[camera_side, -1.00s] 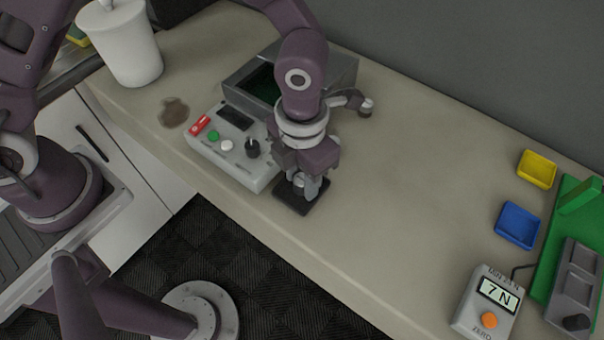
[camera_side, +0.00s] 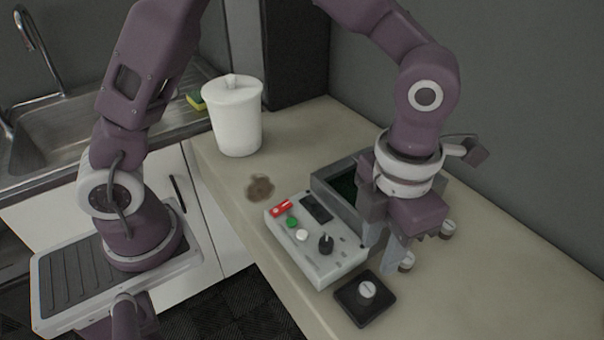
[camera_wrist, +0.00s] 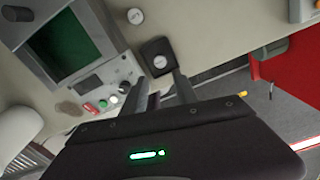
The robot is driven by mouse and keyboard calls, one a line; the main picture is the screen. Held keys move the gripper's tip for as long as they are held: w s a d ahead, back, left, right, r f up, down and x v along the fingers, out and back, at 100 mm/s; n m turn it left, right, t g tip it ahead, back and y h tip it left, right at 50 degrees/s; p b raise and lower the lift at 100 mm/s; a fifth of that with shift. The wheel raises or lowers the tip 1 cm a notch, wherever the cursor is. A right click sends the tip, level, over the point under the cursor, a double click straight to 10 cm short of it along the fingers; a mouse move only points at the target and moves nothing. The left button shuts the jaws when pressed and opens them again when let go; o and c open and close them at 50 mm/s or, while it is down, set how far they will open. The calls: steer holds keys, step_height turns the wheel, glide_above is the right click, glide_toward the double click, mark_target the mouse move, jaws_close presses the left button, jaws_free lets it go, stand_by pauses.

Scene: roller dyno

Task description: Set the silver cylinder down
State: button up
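A silver cylinder (camera_side: 367,290) with a pale slotted top stands upright on a square black pad (camera_side: 350,308) in front of the grey control box. In the wrist view the same cylinder (camera_wrist: 160,62) and pad (camera_wrist: 151,47) lie just beyond my fingertips. My gripper (camera_side: 384,252) is above and behind the pad, clear of the cylinder. Two similar round-topped pieces, one near my finger (camera_side: 407,262) and one farther back (camera_side: 448,228), are partly hidden by the gripper in the side view.
The control box (camera_side: 318,240) with buttons and a black knob stands left of the pad, with an open grey bin (camera_side: 335,184) behind it. A white lidded canister (camera_side: 235,118) and a brown stain (camera_side: 260,188) are farther left. The counter at right is clear.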

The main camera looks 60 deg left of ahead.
steer(key=s+a+r+n+t+y, duration=0.1)
steer(key=s+a+r+n+t, duration=0.1)
steer(key=a+r+n, duration=0.8)
steer(key=s+a+r+n+t, duration=0.1)
steer(key=s+a+n, duration=0.4)
steer(key=n, duration=0.9)
steer(key=s+a+n+t+h, duration=0.1)
steer(key=s+a+n, duration=0.4)
steer(key=n, duration=0.9)
steer(key=shift+s+a+r+n+t, duration=0.2)
steer(key=shift+s+r+n+t, duration=0.15)
steer(key=shift+s+t, duration=0.35)
steer(key=shift+w, duration=0.2)
